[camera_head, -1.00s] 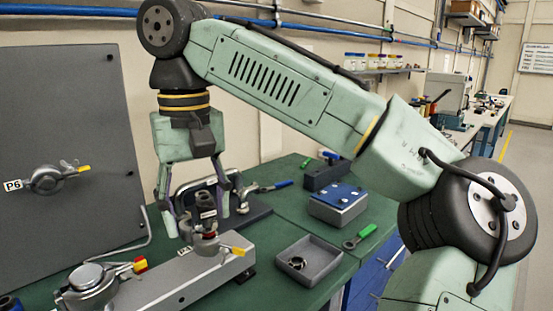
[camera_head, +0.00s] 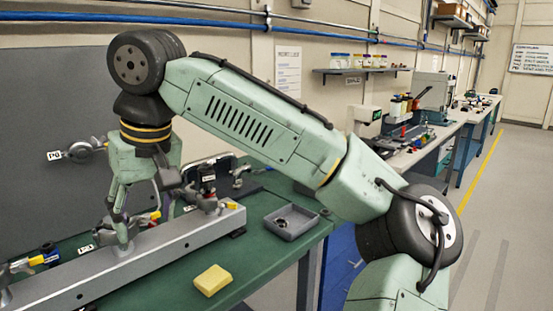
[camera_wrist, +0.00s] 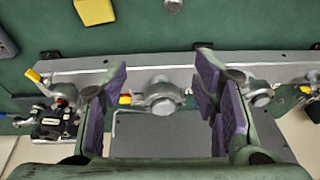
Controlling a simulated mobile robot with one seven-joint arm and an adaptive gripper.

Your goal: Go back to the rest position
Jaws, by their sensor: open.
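My gripper (camera_head: 140,228) is open and empty, pointing down over the long grey rail (camera_head: 185,240) on the green bench. In the wrist view its purple-padded fingers (camera_wrist: 162,95) stand wide apart, with a round metal clamp (camera_wrist: 160,94) with a red-and-yellow handle seen between them. The wrist view does not settle how high the fingers are above the rail.
A yellow block (camera_head: 213,280) lies on the bench in front of the rail. A grey tray (camera_head: 303,229) with a small dark ring sits right of it. A dark upright panel (camera_head: 40,105) with a P6 clamp stands behind. The floor at the right is clear.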

